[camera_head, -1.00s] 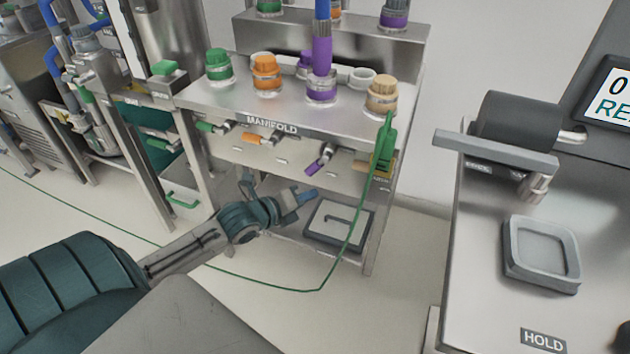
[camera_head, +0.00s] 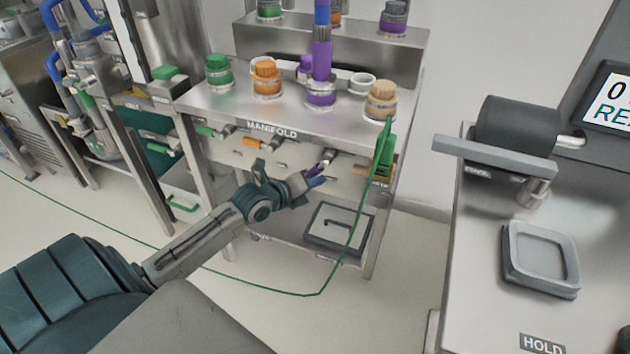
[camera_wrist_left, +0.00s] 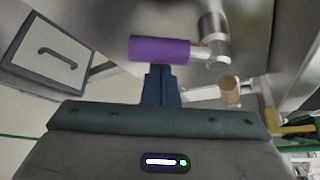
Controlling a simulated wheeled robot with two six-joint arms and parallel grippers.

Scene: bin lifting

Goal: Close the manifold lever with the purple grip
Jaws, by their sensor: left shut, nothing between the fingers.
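The manifold (camera_head: 222,100) is a steel bench with levers along its front. The lever with the purple grip (camera_head: 313,172) hangs tilted down from its valve and is partly hidden behind my left gripper (camera_head: 318,180). In the left wrist view the purple grip (camera_wrist_left: 160,49) lies crosswise just beyond the fingertips, with its metal stem at its right end. My left gripper's blue fingers (camera_wrist_left: 161,84) are shut with nothing between them. Their tips are at the grip's edge; I cannot tell whether they touch it. My right gripper is not in view.
A green lever (camera_head: 207,131) and an orange lever (camera_head: 251,143) sit left of the purple one. A green handheld piece (camera_head: 384,150) hangs at the right corner, its green cable (camera_head: 310,294) looping to the floor. A lidded box (camera_head: 338,228) is on the lower shelf.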

